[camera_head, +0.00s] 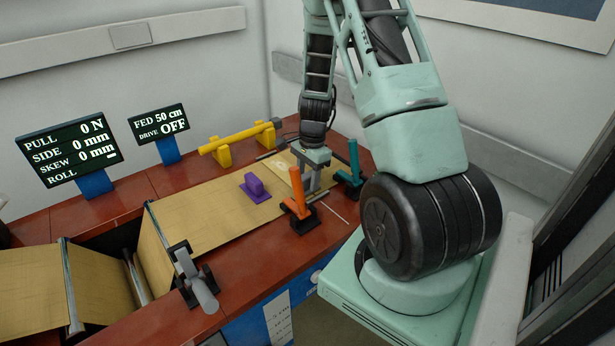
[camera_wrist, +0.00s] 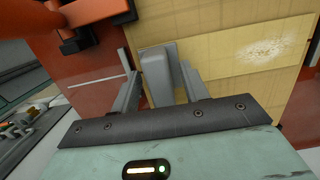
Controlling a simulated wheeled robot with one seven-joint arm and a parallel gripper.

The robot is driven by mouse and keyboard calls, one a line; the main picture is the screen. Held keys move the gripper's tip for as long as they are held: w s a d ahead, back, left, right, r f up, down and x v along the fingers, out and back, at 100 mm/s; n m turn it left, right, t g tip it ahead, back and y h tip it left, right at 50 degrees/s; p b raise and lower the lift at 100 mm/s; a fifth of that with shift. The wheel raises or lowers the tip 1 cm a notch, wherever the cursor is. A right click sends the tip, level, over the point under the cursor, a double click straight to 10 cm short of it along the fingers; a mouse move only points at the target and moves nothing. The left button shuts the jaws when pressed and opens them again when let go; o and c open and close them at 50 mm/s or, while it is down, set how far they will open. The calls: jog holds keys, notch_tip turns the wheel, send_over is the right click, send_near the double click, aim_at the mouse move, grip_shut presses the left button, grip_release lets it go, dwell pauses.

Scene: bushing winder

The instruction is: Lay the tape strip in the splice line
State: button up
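A thin white strip, which looks like the tape strip (camera_head: 334,212), lies on the red table beside the orange lever in the head view; it also shows at the left of the wrist view (camera_wrist: 98,80). My gripper (camera_head: 312,186) is low over the near edge of the yellow sheet (camera_head: 208,212), between the orange lever (camera_head: 298,203) and the teal lever (camera_head: 351,168). In the wrist view, its fingers (camera_wrist: 163,88) stand apart on either side of a grey block (camera_wrist: 154,72). I cannot tell whether they press on it. I cannot make out the splice line for certain.
A purple block (camera_head: 254,188) sits on the sheet. A yellow roller (camera_head: 236,137) on stands is at the back. A grey-handled lever (camera_head: 196,282) stands at the front edge. Two displays (camera_head: 69,149) (camera_head: 159,121) stand at the back left; the drive reads OFF.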

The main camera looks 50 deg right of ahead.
jog(key=shift+r, duration=0.1)
notch_tip(320, 180, up, 12)
jog(key=d, duration=0.1)
jog(key=w+a+r+n, duration=0.25)
jog(key=a+n, duration=0.45)
jog(key=a, duration=0.7)
jog(key=s+a+r+n, duration=0.15)
jog(key=a+n, duration=0.25)
jog(key=a, duration=0.4)
jog(key=s+a+r+n, duration=0.1)
jog(key=s+a+n, duration=0.25)
jog(key=a, duration=0.45)
jog(key=s+a+r+n, duration=0.1)
jog(key=s+a+n, duration=1)
jog(key=s+n, duration=0.3)
jog(key=shift+s+a+r+h+b, duration=0.15)
jog(key=shift+s+a+h+b, duration=0.15)
jog(key=shift+s+a+h, duration=0.1)
